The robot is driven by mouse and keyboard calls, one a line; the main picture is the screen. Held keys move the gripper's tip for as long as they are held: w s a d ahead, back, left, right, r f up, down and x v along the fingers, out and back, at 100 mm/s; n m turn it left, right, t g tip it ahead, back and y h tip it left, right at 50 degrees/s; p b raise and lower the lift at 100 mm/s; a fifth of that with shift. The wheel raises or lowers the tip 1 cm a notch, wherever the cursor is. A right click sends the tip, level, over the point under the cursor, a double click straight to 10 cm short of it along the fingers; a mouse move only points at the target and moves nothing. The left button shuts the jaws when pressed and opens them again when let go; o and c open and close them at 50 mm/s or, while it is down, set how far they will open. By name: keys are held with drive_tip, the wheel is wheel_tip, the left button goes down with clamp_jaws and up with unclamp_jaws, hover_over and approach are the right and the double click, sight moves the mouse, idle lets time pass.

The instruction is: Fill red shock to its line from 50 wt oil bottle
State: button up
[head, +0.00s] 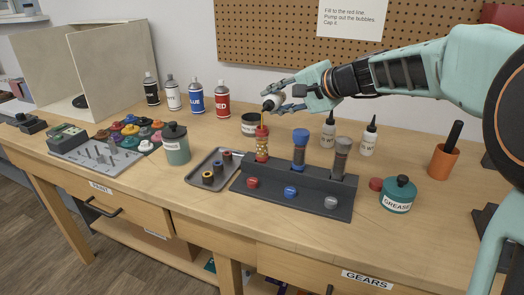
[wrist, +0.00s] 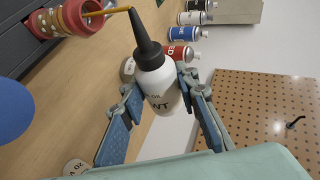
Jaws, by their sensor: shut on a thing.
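The red shock (head: 262,145) stands upright in the left slot of a dark stand (head: 300,200); its open top also shows in the wrist view (wrist: 85,17). My gripper (head: 285,93) is shut on a white oil bottle (head: 274,102) with a black nozzle, tipped over the red shock. In the wrist view the bottle (wrist: 160,85) shows "WT" on its label; the number is hidden. A thin amber stream (wrist: 110,11) runs from the nozzle tip into the shock's top. The nozzle is apart from the shock. I cannot make out the oil level against the line.
A blue shock (head: 299,150) and a grey shock (head: 340,158) stand to the right in the stand. Two more oil bottles (head: 328,130) (head: 369,138) stand behind it. A red cap (head: 252,183) sits on the stand's front. A grease jar (head: 397,196) is at right.

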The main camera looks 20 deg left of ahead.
drive_tip(key=shift+s+f+m+g+p, duration=0.1)
drive_tip(key=shift+f+m+g+p, duration=0.55)
drive_tip(key=shift+p, duration=1.35)
drive_tip(key=shift+f, duration=0.1)
drive_tip(key=shift+b, duration=0.4)
idle(3.6)
drive_tip(key=shift+g+p, duration=0.35)
drive_tip(key=shift+p, duration=0.65)
drive_tip(key=p, duration=0.2)
drive_tip(key=m+g+p, duration=0.1)
drive_tip(key=p, duration=0.2)
drive_tip(key=shift+s+f, duration=0.25)
drive_tip(key=shift+s, duration=0.05)
drive_tip(key=shift+s+f+m+g, duration=0.1)
drive_tip(key=shift+f+m+g, duration=0.15)
drive_tip(key=shift+g, duration=0.15)
drive_tip(key=shift+p, duration=0.35)
